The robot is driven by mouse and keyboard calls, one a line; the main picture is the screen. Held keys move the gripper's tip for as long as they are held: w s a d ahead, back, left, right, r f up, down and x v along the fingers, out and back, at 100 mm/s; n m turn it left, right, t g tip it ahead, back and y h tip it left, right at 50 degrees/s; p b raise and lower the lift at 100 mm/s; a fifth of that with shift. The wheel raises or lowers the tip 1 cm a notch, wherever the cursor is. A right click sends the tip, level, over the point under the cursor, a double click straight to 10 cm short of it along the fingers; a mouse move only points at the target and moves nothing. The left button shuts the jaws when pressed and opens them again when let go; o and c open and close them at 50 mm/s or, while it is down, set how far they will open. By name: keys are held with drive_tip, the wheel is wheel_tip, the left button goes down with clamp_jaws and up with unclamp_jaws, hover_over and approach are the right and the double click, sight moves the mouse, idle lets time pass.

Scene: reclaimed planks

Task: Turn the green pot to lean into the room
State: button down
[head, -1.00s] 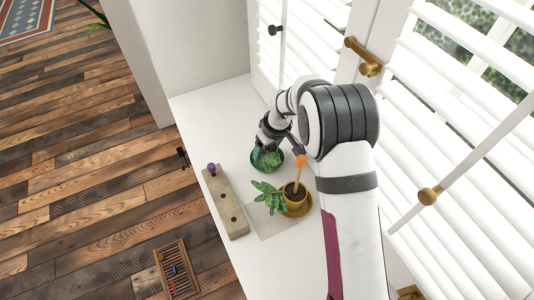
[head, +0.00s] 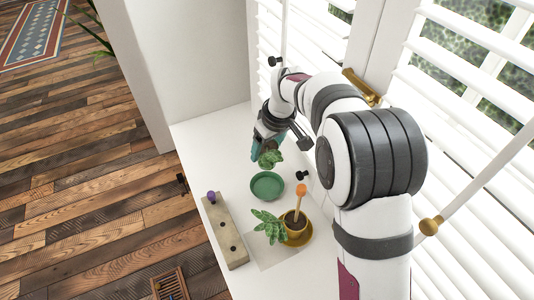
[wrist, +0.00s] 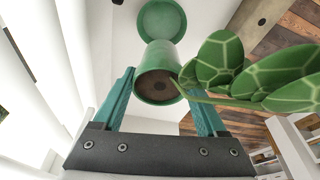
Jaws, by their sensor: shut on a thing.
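The green pot (wrist: 165,55) is held between the two teal fingers of my gripper (wrist: 159,70), its dark soil facing the wrist camera. Its large patterned leaves (wrist: 255,75) lean out to the right in the wrist view. The empty green saucer (head: 267,186) lies on the white sill, apart from the pot. It also shows in the wrist view (wrist: 161,19), beyond the pot.
A mustard pot (head: 295,226) with a leafy plant and an orange-topped stake stands in its saucer near the green saucer. A long block (head: 226,234) with holes and a purple knob lies along the sill's left edge. White shutters (head: 465,120) line the right.

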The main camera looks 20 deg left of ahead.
drive_tip(key=shift+r, duration=0.55)
wheel_tip(320, 180, down, 10)
drive_tip(key=m, duration=0.3)
drive_tip(key=shift+r+m+t+h, duration=0.2)
drive_tip(key=shift+m+t+h, duration=0.1)
drive_tip(key=shift+m+t, duration=0.1)
drive_tip(key=shift+f, duration=1.45)
unclamp_jaws()
drive_tip(key=shift+r, duration=0.1)
